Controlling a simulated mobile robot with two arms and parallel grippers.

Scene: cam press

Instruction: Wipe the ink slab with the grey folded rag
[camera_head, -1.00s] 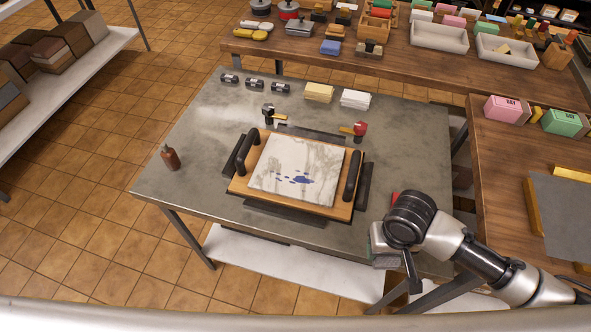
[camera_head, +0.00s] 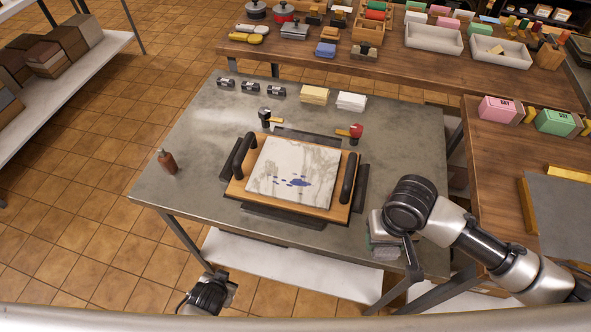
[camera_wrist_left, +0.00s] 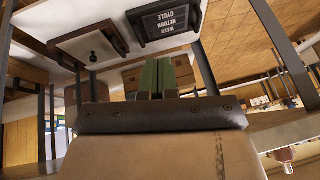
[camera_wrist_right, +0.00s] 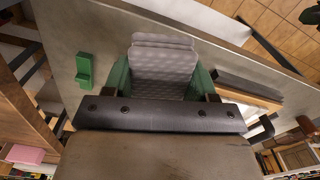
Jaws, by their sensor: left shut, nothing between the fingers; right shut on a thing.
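The ink slab (camera_head: 291,172) is a pale, grey-streaked plate with blue ink spots on its front part. It sits in a wooden board (camera_head: 240,188) with black handles, mid-table. My right gripper (camera_head: 385,236) is at the table's front right corner, right of the slab and apart from it. Its green fingers are shut on the grey folded rag (camera_wrist_right: 165,62), which shows layered and quilted in the right wrist view. In the head view the gripper partly hides the rag. My left gripper (camera_wrist_left: 158,78) is shut and empty; its arm shows low in front of the table.
Two hammer-like tools (camera_head: 266,118) (camera_head: 354,132) lie behind the board. Yellow (camera_head: 315,94) and white (camera_head: 351,101) folded cloths and several small black items (camera_head: 250,87) stand at the back. A brown bottle (camera_head: 167,161) is at left.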

